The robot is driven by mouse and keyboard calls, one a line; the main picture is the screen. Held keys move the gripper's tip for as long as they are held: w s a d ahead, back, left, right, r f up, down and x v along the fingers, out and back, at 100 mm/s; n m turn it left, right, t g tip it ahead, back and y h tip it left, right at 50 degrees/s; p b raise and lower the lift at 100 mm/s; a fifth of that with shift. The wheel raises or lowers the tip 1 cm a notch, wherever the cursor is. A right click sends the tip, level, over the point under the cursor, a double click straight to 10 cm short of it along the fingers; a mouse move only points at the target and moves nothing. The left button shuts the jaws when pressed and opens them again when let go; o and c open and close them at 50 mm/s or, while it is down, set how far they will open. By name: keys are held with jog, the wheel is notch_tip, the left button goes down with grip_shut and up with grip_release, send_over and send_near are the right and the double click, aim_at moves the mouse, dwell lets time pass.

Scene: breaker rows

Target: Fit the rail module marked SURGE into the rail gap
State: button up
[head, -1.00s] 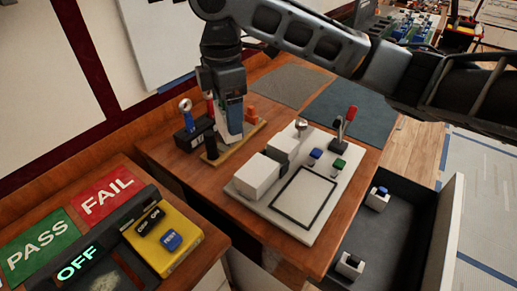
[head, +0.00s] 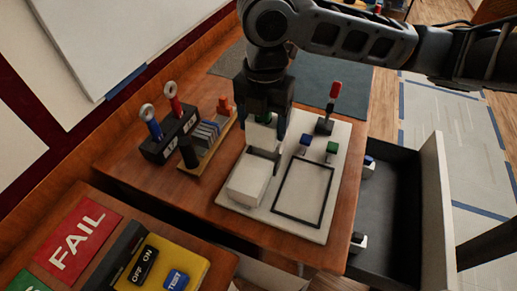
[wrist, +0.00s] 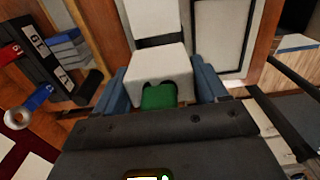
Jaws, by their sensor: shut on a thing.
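My gripper (head: 262,126) is shut on a white rail module (head: 261,137) with a green part on top. In the wrist view the module (wrist: 160,68) sits between the blue fingers, with its green part (wrist: 158,97) nearest the palm. No SURGE marking is readable. The module is over the back left of a pale board (head: 304,231), behind a fixed white block (head: 249,178). A dark strip (wrist: 161,41) shows between the module and that block in the wrist view. The rail gap is mostly hidden by the module and fingers; I cannot tell whether the module touches the rail.
A red-handled lever (head: 330,105), a blue switch (head: 305,143) and a green switch (head: 332,150) stand on the board, right of my gripper. A tan tray (head: 190,189) and black tool holder (head: 170,140) are left. An open drawer (head: 398,235) holds modules at right.

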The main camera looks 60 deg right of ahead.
aim_at(263, 147)
notch_tip(263, 147, down, 3)
jog(key=shift+r, duration=0.1)
notch_tip(263, 147, down, 5)
jog(key=b, duration=0.3)
jog(key=shift+r, duration=0.15)
